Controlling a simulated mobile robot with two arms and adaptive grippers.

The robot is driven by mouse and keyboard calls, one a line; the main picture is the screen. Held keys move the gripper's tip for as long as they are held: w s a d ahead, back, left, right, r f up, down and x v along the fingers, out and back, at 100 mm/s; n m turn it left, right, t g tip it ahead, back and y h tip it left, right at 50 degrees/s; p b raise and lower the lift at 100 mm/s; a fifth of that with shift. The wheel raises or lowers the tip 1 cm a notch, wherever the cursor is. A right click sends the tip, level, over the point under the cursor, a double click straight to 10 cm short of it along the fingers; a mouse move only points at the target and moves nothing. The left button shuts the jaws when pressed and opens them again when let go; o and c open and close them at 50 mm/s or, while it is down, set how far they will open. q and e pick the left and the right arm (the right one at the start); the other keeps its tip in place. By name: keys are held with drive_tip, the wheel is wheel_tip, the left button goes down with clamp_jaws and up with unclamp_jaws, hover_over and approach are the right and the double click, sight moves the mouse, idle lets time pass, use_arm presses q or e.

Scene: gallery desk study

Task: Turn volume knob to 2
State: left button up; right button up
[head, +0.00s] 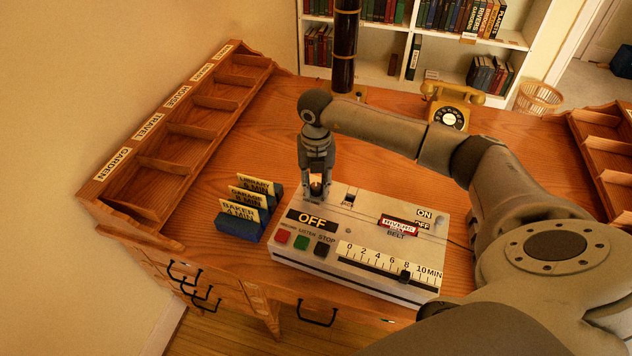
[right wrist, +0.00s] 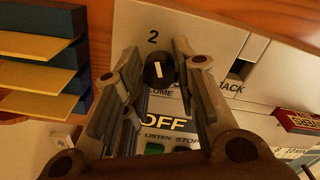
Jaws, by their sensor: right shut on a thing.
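The volume knob (right wrist: 158,70) is a small black knob with a white line on its top. It sits on a pale control box (head: 285,252) on the desk; the line points roughly at the printed 2 (right wrist: 153,38). Other numbers around the knob cannot be seen. My right gripper (head: 316,193) points down over the box's back left corner, and its fingers mostly hide the knob in the head view. My left gripper is not in view.
The box has an OFF display (head: 312,219), red, green and black buttons, and a slider (head: 404,275). Blue holders with yellow cards (head: 239,225) stand left of it. A pigeonhole rack (head: 170,152) lines the left edge; a yellow telephone (head: 450,105) is behind.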

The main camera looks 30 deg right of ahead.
sight(316, 185)
drive_tip(key=o, duration=1)
drive_tip(key=shift+o, duration=0.2)
wheel_tip(316, 185, up, 12)
